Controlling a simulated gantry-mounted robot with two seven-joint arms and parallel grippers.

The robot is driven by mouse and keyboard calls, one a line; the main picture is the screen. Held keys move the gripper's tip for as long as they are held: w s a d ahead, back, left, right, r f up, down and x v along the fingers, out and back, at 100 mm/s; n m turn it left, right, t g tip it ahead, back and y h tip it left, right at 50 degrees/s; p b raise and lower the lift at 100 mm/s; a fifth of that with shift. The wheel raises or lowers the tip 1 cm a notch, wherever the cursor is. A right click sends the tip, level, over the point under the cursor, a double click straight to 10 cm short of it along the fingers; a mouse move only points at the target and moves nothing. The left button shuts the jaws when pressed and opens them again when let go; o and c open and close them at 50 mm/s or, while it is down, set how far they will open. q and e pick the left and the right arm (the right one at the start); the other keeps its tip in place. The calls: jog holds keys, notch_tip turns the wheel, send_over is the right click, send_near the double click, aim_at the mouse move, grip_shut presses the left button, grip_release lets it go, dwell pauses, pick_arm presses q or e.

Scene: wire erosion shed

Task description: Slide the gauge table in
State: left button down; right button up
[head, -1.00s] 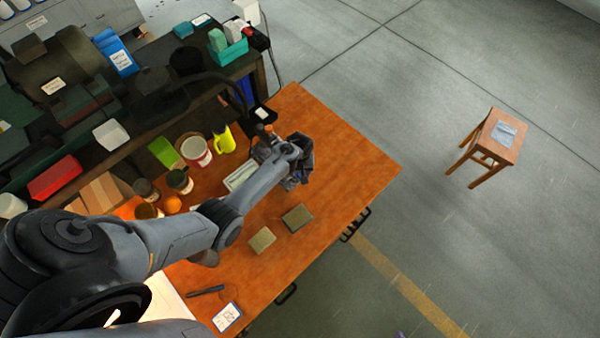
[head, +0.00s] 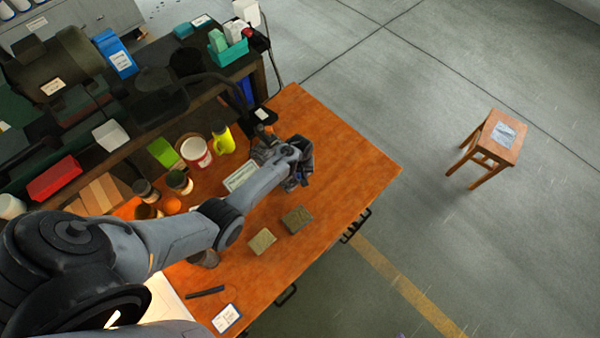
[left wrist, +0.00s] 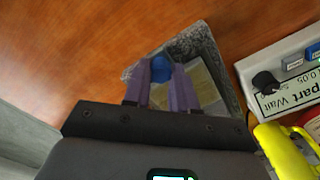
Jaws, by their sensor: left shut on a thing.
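My left gripper (head: 298,170) is over the far part of the orange workbench. In the left wrist view its two purple-grey fingers (left wrist: 163,88) are closed on a round blue knob (left wrist: 160,69). The knob sits at a speckled grey, tray-like piece (left wrist: 198,47) with flat yellowish-grey faces inside, which I take to be the gauge table. In the head view my arm and hand mostly cover this piece. The fingers hide part of it in the left wrist view. My right gripper is not in view.
Two small blocks (head: 263,241) (head: 297,219) lie nearer. The bench's right part is clear. A wooden stool (head: 490,145) stands apart.

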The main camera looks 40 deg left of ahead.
pick_arm(q)
jog(key=shift+a, duration=0.1)
jog(key=a, duration=0.5)
jog(key=shift+w+b, duration=0.25)
jog(key=shift+b, duration=0.05)
jog(key=shift+d, duration=0.1)
jog(key=c, duration=0.9)
grip_release()
jog(key=shift+r, duration=0.65)
notch_tip(320, 180, up, 10)
jog(key=p, duration=0.2)
jog(key=shift+f, duration=0.25)
